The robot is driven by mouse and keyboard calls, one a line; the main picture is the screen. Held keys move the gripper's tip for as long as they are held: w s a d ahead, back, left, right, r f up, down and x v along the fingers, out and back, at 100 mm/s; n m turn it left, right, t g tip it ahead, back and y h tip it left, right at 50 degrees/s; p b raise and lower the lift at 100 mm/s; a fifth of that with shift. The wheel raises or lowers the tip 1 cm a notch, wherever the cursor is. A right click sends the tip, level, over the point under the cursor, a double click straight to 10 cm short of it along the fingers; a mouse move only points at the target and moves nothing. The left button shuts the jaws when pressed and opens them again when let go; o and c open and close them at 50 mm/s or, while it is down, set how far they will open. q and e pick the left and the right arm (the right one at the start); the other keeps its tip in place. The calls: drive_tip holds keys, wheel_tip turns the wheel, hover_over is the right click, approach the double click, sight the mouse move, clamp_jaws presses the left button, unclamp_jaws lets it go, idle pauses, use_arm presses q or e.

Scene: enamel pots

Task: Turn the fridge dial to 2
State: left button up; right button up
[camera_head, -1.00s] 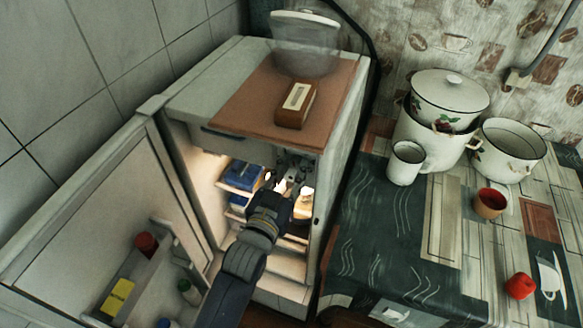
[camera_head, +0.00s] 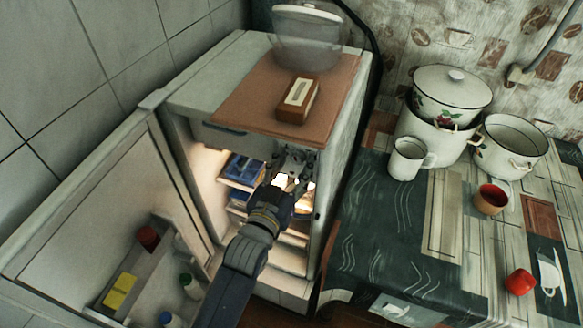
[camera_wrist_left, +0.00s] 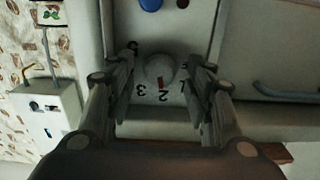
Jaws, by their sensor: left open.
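In the left wrist view the fridge dial (camera_wrist_left: 160,68) is a round pale knob on a light panel, with printed numbers around it. Its small red mark lies on the side towards the 2 (camera_wrist_left: 163,96), between the 3 and the 1. My left gripper (camera_wrist_left: 161,60) is open, one finger on each side of the dial; I cannot tell whether either touches it. In the head view my left gripper (camera_head: 294,160) is inside the upper part of the open fridge (camera_head: 338,170), and the dial is hidden there. My right gripper is not in view.
The fridge door (camera_head: 100,215) stands open at left, with jars on its shelf. Blue packages (camera_head: 243,170) lie inside the fridge. A brown box (camera_head: 298,100) stands on top. The table at right holds enamel pots (camera_head: 452,95), a mug (camera_head: 408,158) and red items.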

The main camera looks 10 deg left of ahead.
use_arm(q)
drive_tip(key=v, duration=1.2)
idle(0.3)
